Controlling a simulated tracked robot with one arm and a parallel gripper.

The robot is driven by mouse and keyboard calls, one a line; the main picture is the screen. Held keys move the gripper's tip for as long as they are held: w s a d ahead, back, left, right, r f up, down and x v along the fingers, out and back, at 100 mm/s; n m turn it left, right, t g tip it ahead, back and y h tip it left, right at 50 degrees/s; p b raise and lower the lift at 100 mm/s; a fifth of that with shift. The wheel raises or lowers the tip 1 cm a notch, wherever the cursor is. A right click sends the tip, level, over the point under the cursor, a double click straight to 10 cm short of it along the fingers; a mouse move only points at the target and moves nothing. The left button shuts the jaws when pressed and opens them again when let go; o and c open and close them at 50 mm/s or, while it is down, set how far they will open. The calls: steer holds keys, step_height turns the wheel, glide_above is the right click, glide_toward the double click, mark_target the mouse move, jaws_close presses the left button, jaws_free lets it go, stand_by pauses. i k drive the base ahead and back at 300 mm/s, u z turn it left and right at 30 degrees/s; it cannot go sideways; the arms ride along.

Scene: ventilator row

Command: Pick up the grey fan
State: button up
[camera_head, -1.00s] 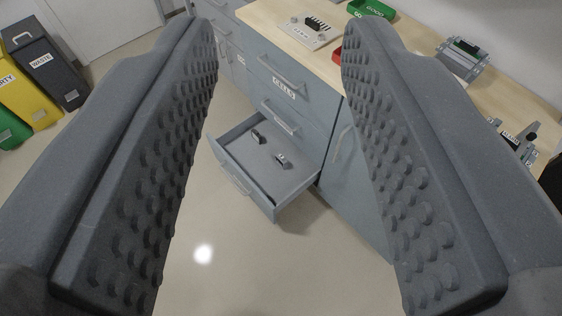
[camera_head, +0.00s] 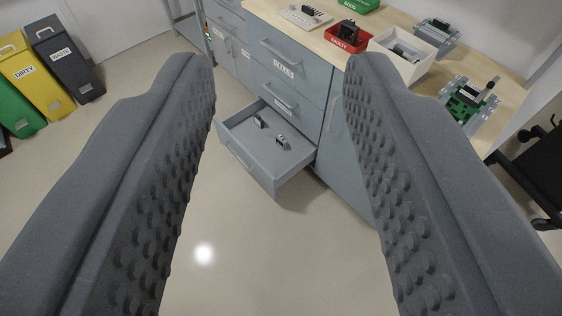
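My gripper (camera_head: 281,68) is open and empty, its two studded grey fingers wide apart, with the open drawer (camera_head: 262,178) showing between them some way beyond. Two small parts lie apart in this drawer: a dark one (camera_head: 260,121) at the back left and a grey and dark one (camera_head: 283,142) nearer the middle. A grey piece (camera_head: 404,51) lies in a white box (camera_head: 427,68) on the counter. At this size I cannot tell which of these is the grey fan.
The wooden counter (camera_head: 385,78) carries a red FAULTY tray (camera_head: 342,42) with a dark part, a green tray (camera_head: 362,5) and a fixture with a green board (camera_head: 467,98). WASTE (camera_head: 70,65) and DIRTY (camera_head: 30,80) bins stand left. A black chair (camera_head: 540,175) is right. The floor before the drawer is clear.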

mark_target(280, 139)
steer(key=u, duration=0.25)
steer(key=k, duration=0.25)
steer(key=z, duration=0.75)
steer(key=i, duration=1.5)
steer(key=u, duration=0.8)
steer(key=i, duration=1.2)
steer(key=u, duration=0.9)
